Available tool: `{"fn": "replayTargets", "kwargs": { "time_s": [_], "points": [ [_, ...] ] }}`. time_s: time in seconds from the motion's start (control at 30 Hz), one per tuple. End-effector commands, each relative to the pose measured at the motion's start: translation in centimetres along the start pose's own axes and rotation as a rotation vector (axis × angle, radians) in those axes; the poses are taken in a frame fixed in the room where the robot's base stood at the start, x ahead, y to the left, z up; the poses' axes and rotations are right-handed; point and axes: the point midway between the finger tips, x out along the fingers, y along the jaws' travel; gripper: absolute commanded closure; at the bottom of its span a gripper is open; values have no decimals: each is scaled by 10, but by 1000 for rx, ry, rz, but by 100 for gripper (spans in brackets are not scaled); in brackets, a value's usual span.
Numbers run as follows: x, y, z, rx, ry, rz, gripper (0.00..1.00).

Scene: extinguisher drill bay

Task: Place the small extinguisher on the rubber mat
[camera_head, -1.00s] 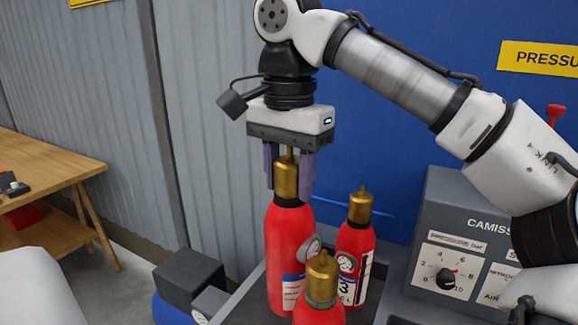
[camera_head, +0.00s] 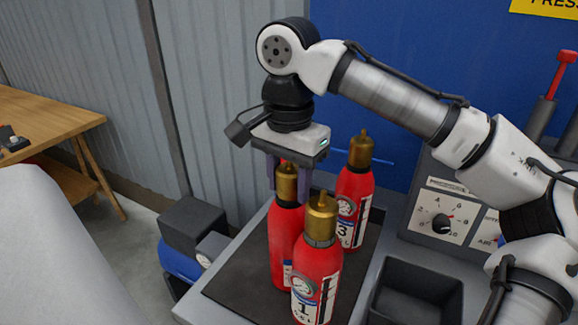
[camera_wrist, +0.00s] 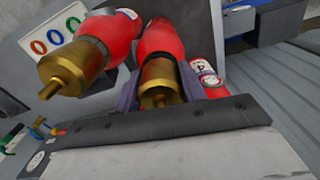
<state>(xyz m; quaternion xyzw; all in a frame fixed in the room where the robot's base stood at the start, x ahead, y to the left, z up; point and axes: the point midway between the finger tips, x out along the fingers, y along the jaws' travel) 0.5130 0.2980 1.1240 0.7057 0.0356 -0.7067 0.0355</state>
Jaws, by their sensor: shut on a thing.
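My gripper (camera_head: 288,190) points down and is shut on the brass neck of a red extinguisher (camera_head: 284,235). In the wrist view the held extinguisher (camera_wrist: 160,38) shows its brass top between the fingers. It is upright over the dark rubber mat (camera_head: 238,280); whether its base touches the mat is hidden. Extinguisher 1 (camera_head: 320,262) stands in front of it to the right, overlapping it in view. Extinguisher 3 (camera_head: 352,200) stands on the mat behind to the right. Another red extinguisher (camera_wrist: 205,72), labelled 4, shows partly in the wrist view.
A grey control panel (camera_head: 425,185) with a dial stands at the right. An open dark bin (camera_head: 412,290) is beside the mat. A dark box (camera_head: 192,228) is at the left below the bench, and a wooden table (camera_head: 45,115) is farther left. Bare mat shows at front left.

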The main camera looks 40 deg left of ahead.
Motion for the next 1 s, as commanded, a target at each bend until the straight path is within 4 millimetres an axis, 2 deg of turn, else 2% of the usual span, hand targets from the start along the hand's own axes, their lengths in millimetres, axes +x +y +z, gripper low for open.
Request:
{"fn": "replayTargets", "kwargs": {
  "time_s": [0.33, 0.37, 0.53, 0.83, 1.0],
  "points": [
    [1, 0, 0, 0, 1, -3, 100],
    [3, 0, 0, 0, 0, 0, 58],
    [2, 0, 0, 0, 0, 0, 37],
    [0, 0, 0, 0, 0, 0, 37],
    [-17, -1, 0, -1, 0, -1, 37]
  ]
}}
